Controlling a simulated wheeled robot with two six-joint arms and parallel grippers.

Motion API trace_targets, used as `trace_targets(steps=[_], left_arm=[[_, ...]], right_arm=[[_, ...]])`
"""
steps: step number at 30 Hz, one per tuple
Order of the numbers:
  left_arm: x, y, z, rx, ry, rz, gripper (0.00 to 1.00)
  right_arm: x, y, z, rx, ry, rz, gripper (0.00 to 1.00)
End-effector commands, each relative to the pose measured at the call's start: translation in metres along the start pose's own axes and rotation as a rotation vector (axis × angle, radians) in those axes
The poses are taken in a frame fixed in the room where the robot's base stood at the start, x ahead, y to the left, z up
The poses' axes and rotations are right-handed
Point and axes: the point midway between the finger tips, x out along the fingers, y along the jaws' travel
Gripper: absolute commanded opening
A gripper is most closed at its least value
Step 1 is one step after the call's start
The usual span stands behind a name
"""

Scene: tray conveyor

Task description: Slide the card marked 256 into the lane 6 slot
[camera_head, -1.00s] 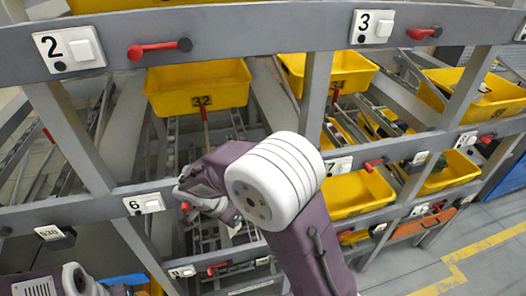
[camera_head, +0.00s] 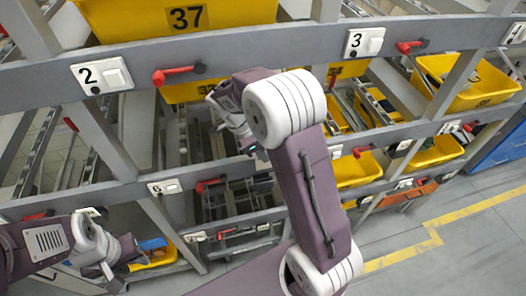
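The lane 6 sign (camera_head: 156,189) is on the lower grey rail, with a small white holder (camera_head: 173,185) beside it and a red lever (camera_head: 210,184) further right. No card marked 256 can be made out. My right gripper (camera_head: 240,135) is in front of the rack, up and right of the lane 6 sign; its fingers are small and partly hidden by my arm, so I cannot tell if they hold anything. My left gripper (camera_head: 112,272) is at lower left, below the lower rail; its opening is unclear.
A yellow tray marked 37 (camera_head: 230,14) sits at the top above the lane 2 sign (camera_head: 88,77). The lane 3 sign (camera_head: 354,42) is to its right. More yellow trays (camera_head: 465,82) stand at right. A lower-left yellow tray (camera_head: 150,262) holds something blue. Clear floor lies at lower right.

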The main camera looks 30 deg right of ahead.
Motion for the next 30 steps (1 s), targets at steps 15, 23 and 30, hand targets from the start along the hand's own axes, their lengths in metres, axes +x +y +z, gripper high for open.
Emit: trace_targets(steps=[15,23,30], left_arm=[[0.041,-0.001,0.004,0.000,0.000,0.000,0.36],[0.058,-0.001,0.006,0.000,0.000,0.000,0.36],[0.056,-0.001,0.006,0.000,0.000,0.000,0.36]], right_arm=[[0.037,0.000,0.018,-0.001,0.000,-0.001,0.00],[0.053,0.000,0.025,-0.001,0.001,-0.001,0.00],[0.052,0.000,0.025,-0.001,0.000,-0.001,0.00]])
